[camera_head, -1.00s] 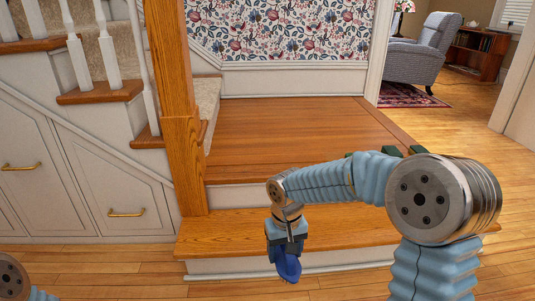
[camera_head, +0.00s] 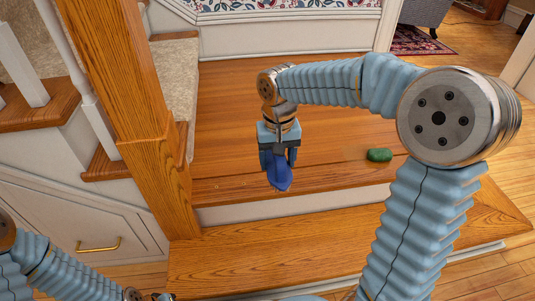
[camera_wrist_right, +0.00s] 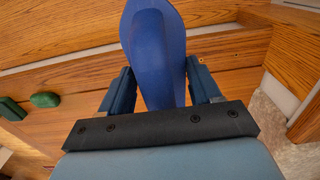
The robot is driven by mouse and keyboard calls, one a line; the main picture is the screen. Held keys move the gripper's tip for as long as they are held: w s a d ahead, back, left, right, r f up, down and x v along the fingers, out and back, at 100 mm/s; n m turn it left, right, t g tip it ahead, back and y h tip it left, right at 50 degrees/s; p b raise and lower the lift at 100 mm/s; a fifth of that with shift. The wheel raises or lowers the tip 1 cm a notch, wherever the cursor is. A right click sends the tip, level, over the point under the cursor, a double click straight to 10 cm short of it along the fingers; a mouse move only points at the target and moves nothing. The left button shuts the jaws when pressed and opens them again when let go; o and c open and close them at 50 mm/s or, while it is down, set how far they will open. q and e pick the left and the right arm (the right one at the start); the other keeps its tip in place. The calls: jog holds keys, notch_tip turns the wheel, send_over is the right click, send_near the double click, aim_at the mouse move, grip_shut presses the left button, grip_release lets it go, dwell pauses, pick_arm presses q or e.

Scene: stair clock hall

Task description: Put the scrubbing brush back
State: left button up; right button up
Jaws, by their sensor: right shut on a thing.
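My right gripper (camera_head: 278,160) is shut on a smooth blue thing, taken to be the scrubbing brush (camera_head: 280,178); no bristles show. It points down over the front part of the wooden landing (camera_head: 230,120). Whether it touches the boards I cannot tell. In the right wrist view the brush (camera_wrist_right: 155,50) stands between the two dark fingers (camera_wrist_right: 158,88), and its far end is cut off by the top edge. Of my left arm only part shows at the bottom left of the head view, and its jaws cannot be made out.
A green oval thing (camera_head: 379,154) lies on the landing to the right; a dark green block (camera_wrist_right: 12,108) is beside it in the wrist view. A wooden post (camera_head: 130,110) stands to the left. A lower step (camera_head: 270,250) lies in front. The landing's middle is clear.

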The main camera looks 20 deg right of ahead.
jog(key=w+f, duration=0.1)
jog(key=w, duration=0.1)
jog(key=w+d+f, duration=0.1)
jog(key=w, duration=0.1)
jog(key=w+d+f, duration=0.1)
jog(key=w, duration=0.2)
jog(key=shift+w+d+f+b, duration=0.1)
jog(key=shift+d+f+b, duration=0.15)
jog(key=shift+f+b, duration=0.05)
jog(key=w+f, duration=0.2)
jog(key=w+d+f, duration=0.1)
jog(key=w+f, duration=0.1)
jog(key=shift+d+f+b, duration=0.15)
jog(key=shift+f+b, duration=0.2)
jog(key=shift+b, duration=0.05)
jog(key=shift+w+d+f, duration=0.1)
jog(key=shift+w+f, duration=0.25)
jog(key=shift+f, duration=0.05)
jog(key=shift+w+d+f+b, duration=0.1)
jog(key=shift+w+f+b, duration=0.1)
jog(key=shift+f, duration=0.7)
jog(key=shift+w+f+b, duration=0.1)
jog(key=shift+f+b, duration=0.1)
jog(key=shift+f, duration=0.7)
jog(key=shift+f, duration=0.1)
jog(key=o, duration=1.1)
notch_tip(320, 180, up, 12)
jog(key=p, duration=0.2)
jog(key=shift+p, duration=0.3)
